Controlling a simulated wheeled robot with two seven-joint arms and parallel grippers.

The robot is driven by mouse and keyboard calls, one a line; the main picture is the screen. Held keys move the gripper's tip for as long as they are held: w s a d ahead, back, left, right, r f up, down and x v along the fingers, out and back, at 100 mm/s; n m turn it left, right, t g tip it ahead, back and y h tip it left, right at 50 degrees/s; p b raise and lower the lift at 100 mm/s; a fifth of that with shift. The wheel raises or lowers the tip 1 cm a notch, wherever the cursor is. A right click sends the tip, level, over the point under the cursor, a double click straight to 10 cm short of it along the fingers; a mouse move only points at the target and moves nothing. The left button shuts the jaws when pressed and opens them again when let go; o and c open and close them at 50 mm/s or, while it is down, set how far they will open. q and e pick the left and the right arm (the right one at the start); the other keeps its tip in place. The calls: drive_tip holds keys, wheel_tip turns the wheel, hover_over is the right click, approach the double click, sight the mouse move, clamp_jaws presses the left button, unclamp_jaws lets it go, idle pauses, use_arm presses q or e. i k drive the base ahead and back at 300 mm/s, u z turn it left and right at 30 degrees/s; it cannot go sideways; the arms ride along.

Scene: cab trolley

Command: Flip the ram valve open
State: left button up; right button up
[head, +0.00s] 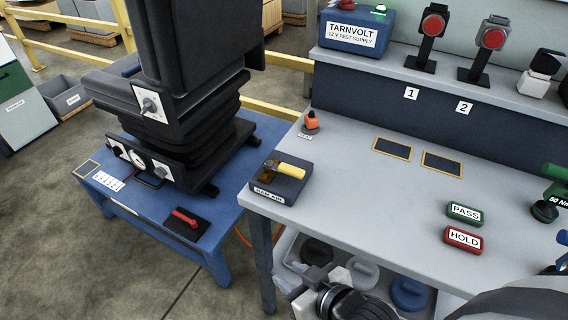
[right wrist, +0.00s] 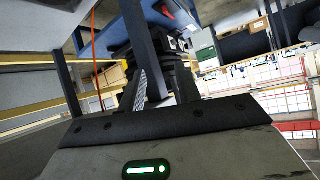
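The ram valve (head: 278,184) is a dark box labelled RAM AIR at the left front corner of the grey bench, with a yellow lever (head: 292,171) on top. The lever lies along the box, pointing right. My right gripper (head: 326,276) is low at the bottom of the head view, in front of the bench edge and apart from the valve. In the right wrist view its two fingers (right wrist: 162,85) stand apart with nothing held between them. My left gripper is not in view.
A blue table (head: 228,207) at left carries a black seat on bellows and a red lever (head: 186,217). An orange-topped knob (head: 311,122) stands behind the valve. Green PASS (head: 464,213) and red HOLD (head: 463,238) blocks lie at right. The bench middle is clear.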

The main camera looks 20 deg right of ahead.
sight(286, 169)
drive_tip(key=z, duration=1.45)
drive_tip(key=k, duration=0.9)
drive_tip(key=u, duration=0.85)
drive_tip(key=i, duration=0.5)
